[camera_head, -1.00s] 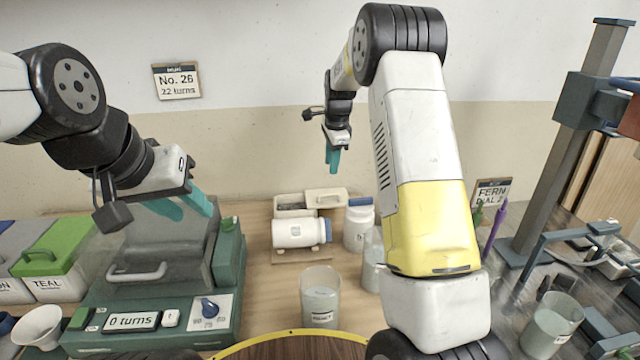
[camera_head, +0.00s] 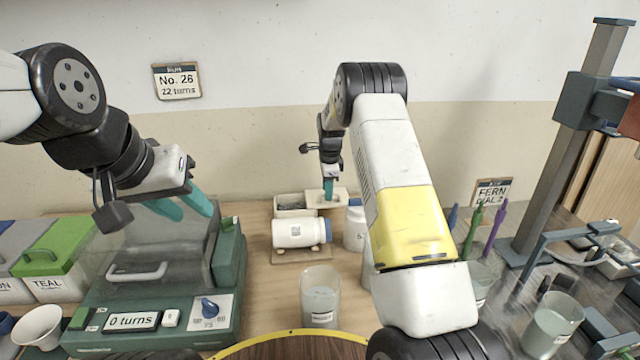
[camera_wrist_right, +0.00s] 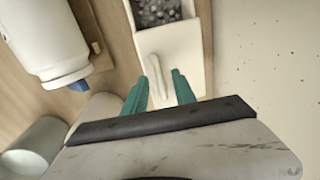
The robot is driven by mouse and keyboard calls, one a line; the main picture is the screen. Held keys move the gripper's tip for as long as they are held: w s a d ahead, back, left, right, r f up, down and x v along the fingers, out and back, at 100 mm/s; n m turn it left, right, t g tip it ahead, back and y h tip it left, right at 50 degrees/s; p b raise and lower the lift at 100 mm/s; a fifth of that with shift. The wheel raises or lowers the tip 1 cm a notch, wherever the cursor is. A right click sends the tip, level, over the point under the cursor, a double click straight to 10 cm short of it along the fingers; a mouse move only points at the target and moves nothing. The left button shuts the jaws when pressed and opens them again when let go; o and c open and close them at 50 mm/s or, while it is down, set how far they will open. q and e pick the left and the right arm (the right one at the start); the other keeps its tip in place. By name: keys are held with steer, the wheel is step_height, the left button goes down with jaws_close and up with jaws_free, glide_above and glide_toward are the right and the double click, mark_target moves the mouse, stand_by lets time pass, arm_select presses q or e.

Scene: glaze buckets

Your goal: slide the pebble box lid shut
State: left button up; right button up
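The pebble box (camera_head: 291,213) stands at the back of the table. Dark pebbles show in its open part, also in the right wrist view (camera_wrist_right: 157,10). Its cream lid (camera_head: 341,196) is slid out to the right and leaves the pebbles uncovered. In the right wrist view the lid (camera_wrist_right: 182,45) has a raised handle bar (camera_wrist_right: 156,70). My right gripper (camera_head: 329,195) is down at the lid. In its wrist view the fingers (camera_wrist_right: 162,82) are apart, one on each side of the bar's near end, with gaps visible. My left gripper (camera_head: 185,210) is open and empty, over the grey-green machine.
A white jar (camera_head: 295,233) lies on a wooden rest just in front of the box. A blue-lidded jar (camera_head: 354,228) stands to its right. A clear cup (camera_head: 320,297) stands nearer. The wall is close behind the box.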

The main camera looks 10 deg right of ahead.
steer(key=shift+c, duration=0.2)
jaws_close()
steer(key=shift+a+r, duration=0.1)
stand_by(1.1)
